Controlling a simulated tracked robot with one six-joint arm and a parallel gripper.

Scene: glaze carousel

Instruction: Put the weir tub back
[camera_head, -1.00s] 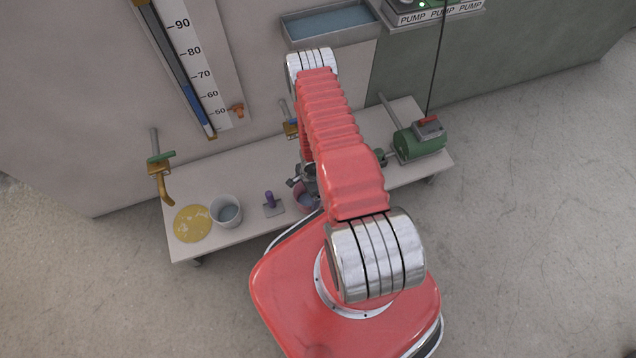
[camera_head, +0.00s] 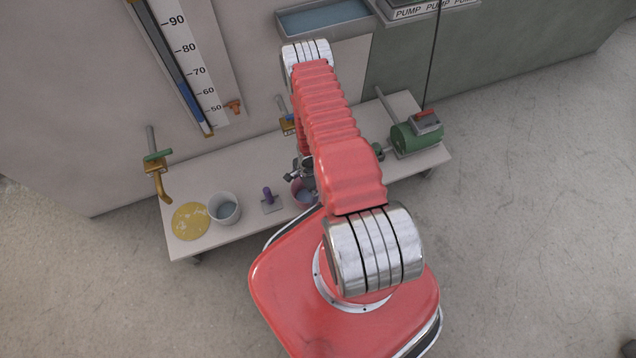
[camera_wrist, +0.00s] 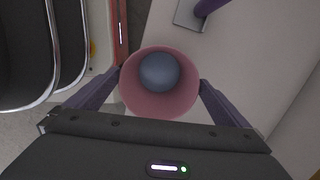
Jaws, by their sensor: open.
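A round pink tub (camera_head: 303,194) stands on the low bench near its front edge, partly hidden by my arm in the head view. In the wrist view the same pink tub (camera_wrist: 160,108) shows from above with a blue-grey round area inside it, which looks like liquid. My gripper (camera_wrist: 160,80) is open, with one dark finger on each side of the tub. I cannot tell whether the fingers touch its wall. No label marks either tub as the weir tub. A white tub (camera_head: 224,209) with greyish content stands further left on the bench.
A purple-handled block (camera_head: 270,200) sits just left of the pink tub. A yellow disc (camera_head: 188,222) lies at the bench's left end, near a brass tap (camera_head: 157,168). A green motor (camera_head: 415,138) stands at the right end. A trough (camera_head: 324,18) hangs behind.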

